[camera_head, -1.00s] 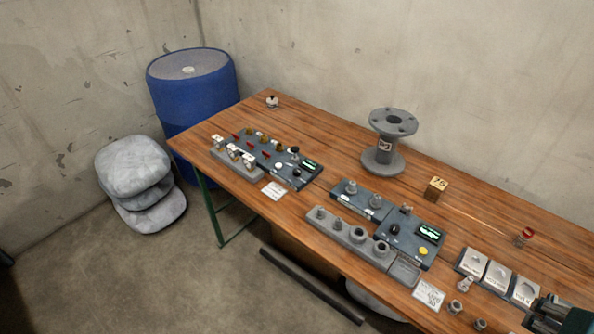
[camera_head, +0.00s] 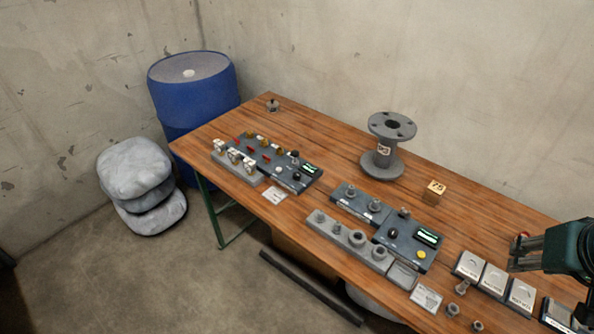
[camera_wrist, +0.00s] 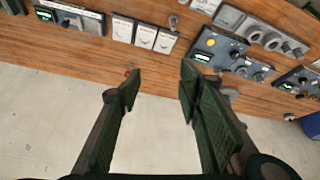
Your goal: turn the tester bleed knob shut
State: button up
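One grey-blue panel (camera_head: 409,240) on the bench has a black knob (camera_head: 392,229), a yellow button (camera_head: 421,254) and a lit display. A second panel (camera_head: 285,178) farther left has a black knob (camera_head: 297,176), a display and red and brass handles. Part of a third panel (camera_wrist: 70,14) shows at the top left of the wrist view. I cannot tell which knob is the tester bleed knob, nor its setting. My gripper (camera_head: 515,256) is at the right, above the bench; in the wrist view its fingers (camera_wrist: 160,82) are apart with nothing between them.
A grey socket rail (camera_head: 345,240) runs along the front. Labelled plates (camera_head: 493,278) lie below my gripper. A blue drum (camera_head: 194,95) stands beyond the bench's left end. The back strip is mostly clear.

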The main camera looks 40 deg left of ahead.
jog(key=w+a+r+n+g+p, duration=0.1)
jog(key=w+a+r+n, duration=0.1)
jog(key=w+a, duration=0.5)
jog(key=w+a+r+n+g+p, duration=0.1)
jog(key=w+a+n+p, duration=0.2)
jog(key=a, duration=0.6)
jog(key=w+a+f+n+g+p, duration=0.1)
jog(key=w+a+n, duration=0.15)
jog(key=a, duration=0.65)
jog(key=w+a+f+n+g, duration=0.1)
jog(key=w+a, duration=0.3)
jog(key=a, duration=0.4)
jog(key=n+g+h+p, duration=0.1)
jog(key=n+g+p, duration=0.1)
jog(key=n+p, duration=0.45)
send_near(297, 174)
jog(key=shift+w+d+f+n+b, duration=0.1)
jog(key=shift+d+f+n+b, duration=0.15)
jog(key=shift+n+b, duration=0.5)
jog(key=shift+a+f, duration=0.15)
jog(key=shift+a, duration=0.1)
jog(key=shift+f, duration=0.15)
jog(key=shift+f, duration=3.75)
